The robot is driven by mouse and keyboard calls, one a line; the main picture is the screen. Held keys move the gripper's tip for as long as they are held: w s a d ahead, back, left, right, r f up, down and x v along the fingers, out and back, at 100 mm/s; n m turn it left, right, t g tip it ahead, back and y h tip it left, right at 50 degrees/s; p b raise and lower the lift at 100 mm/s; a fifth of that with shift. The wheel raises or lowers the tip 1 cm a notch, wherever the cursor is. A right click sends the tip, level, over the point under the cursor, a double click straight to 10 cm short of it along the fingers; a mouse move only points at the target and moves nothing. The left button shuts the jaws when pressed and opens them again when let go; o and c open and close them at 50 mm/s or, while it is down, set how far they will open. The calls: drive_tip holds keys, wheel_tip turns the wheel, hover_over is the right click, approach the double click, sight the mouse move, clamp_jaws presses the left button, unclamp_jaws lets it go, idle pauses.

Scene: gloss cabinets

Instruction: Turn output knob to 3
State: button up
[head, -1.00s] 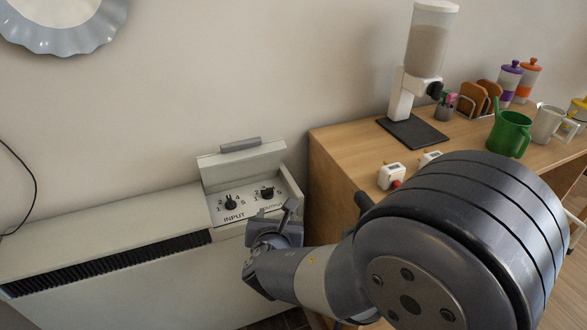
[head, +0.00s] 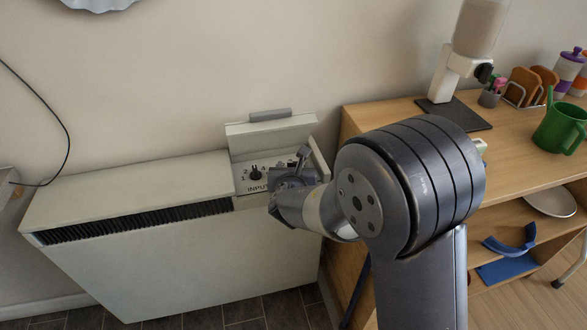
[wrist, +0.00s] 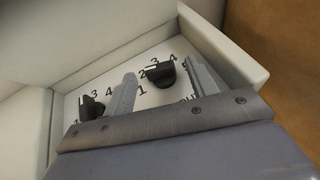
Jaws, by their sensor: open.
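The control box (head: 237,146) on the white heater has its lid up. In the wrist view the black output knob (wrist: 161,73) stands between my two open fingers, with a small gap showing on each side. Its white mark is at its left end, toward the 2 and 3; which one exactly I cannot tell. The black input knob (wrist: 91,108) is left of my left finger, and it also shows in the head view (head: 256,174). My gripper (head: 289,167) is over the right half of the panel, largely hiding the output knob there.
The box's right wall (wrist: 222,45) rises close beside my right finger. The white heater (head: 130,190) extends left. A wooden desk (head: 405,112) with shelves stands at right, holding a dispenser (head: 448,72) and a green watering can (head: 562,127).

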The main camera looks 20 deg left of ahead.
drive_tip(key=c, duration=1)
drive_tip(key=shift+p, duration=0.4)
drive_tip(key=shift+a+r+m+h+p, duration=0.2)
drive_tip(key=shift+a+m+h+p, duration=0.1)
drive_tip(key=shift+m+h+p, duration=0.65)
drive_tip(key=m+h+p, duration=0.2)
drive_tip(key=h+p, duration=0.1)
drive_tip(key=shift+a, duration=0.3)
drive_tip(key=m+h, duration=0.1)
drive_tip(key=m+h+p, duration=0.2)
drive_tip(key=shift+w+a+f+m+g+h, duration=0.1)
drive_tip(key=shift+a+f+m+g+h, duration=0.05)
drive_tip(key=shift+a+m+g+h, duration=0.2)
drive_tip(key=shift+w+a+m+g+h+p, duration=0.15)
drive_tip(key=shift+m+g+h+p, duration=0.5)
drive_tip(key=shift+m+h, duration=0.6)
drive_tip(key=shift+h, duration=0.25)
